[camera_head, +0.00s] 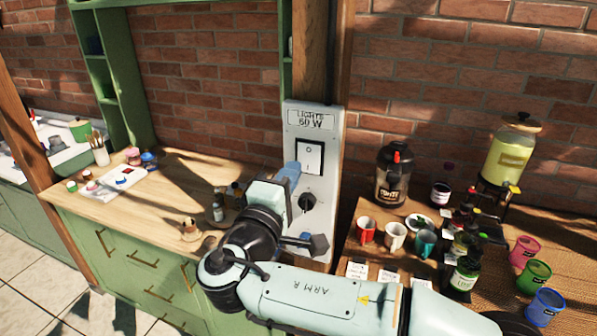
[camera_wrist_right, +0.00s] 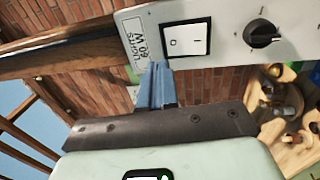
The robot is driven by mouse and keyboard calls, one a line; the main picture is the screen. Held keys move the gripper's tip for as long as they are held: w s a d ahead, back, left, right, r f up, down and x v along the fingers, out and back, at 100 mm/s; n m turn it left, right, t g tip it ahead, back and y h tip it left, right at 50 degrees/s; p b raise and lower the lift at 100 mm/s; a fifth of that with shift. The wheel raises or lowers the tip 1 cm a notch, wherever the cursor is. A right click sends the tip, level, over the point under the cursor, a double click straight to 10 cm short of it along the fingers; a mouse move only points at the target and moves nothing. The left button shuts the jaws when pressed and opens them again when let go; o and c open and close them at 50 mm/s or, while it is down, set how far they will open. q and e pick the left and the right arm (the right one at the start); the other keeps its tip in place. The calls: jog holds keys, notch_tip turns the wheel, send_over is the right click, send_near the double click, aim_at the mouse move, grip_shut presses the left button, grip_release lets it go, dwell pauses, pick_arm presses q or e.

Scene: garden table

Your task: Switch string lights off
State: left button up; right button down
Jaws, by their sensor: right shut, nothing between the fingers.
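A pale control panel (camera_head: 328,150) labelled "LIGHTS 60 W" is mounted on a wooden post. It carries a white rocker switch (camera_head: 309,157) in a black frame, with a black knob (camera_head: 306,202) below it. No string lights show.
A wooden counter (camera_head: 185,185) with small jars and a brush cup stands left. My right arm passes low in front of the panel.

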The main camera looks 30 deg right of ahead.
jog(key=v, duration=0.3)
jog(key=r+v, duration=0.1)
jog(key=v, duration=0.1)
jog(key=shift+s+a+b, duration=0.25)
jog(key=shift+a+b, duration=0.05)
jog(key=shift+b, duration=0.05)
